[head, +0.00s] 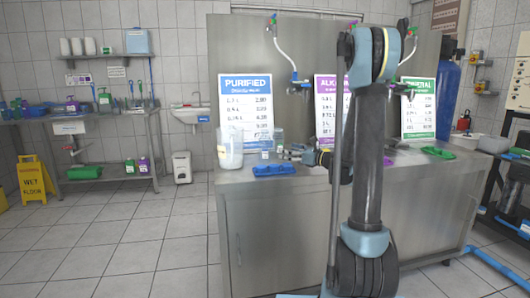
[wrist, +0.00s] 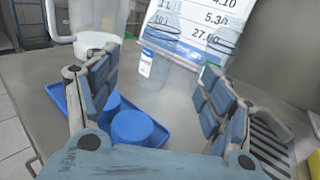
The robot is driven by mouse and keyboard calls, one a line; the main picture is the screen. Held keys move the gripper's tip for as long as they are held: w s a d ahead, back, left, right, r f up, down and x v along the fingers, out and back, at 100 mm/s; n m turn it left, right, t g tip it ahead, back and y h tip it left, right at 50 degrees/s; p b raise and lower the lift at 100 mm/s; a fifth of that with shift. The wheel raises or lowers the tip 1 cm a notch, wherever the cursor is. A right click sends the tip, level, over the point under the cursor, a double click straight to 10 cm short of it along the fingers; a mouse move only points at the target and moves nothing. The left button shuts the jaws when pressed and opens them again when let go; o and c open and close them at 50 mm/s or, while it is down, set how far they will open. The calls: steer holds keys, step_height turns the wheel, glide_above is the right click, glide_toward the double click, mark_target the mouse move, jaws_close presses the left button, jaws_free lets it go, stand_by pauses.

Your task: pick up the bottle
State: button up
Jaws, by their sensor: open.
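A clear bottle with a small blue-and-white label (wrist: 146,65) stands on the steel counter in the wrist view. It appears upright, ahead of my gripper and between the lines of its fingers. My gripper (wrist: 158,62) is open, with nothing between its fingers. In the head view my gripper (head: 298,154) is low over the counter, just right of clear containers (head: 278,140); which one is the bottle is hard to tell there. Another clear rounded shape (wrist: 225,40) shows against the sign in the wrist view.
A blue tray (head: 273,170) lies at the counter's front; blue round lids (wrist: 132,127) sit in it below my fingers. A whitish jug (head: 229,150) stands left. A grated drain (wrist: 270,140) is at right. The "PURIFIED" sign (head: 246,105) stands behind.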

mark_target(270, 146)
steer(key=x, duration=1.5)
steer(key=shift+d, duration=0.1)
steer(key=c, duration=0.9)
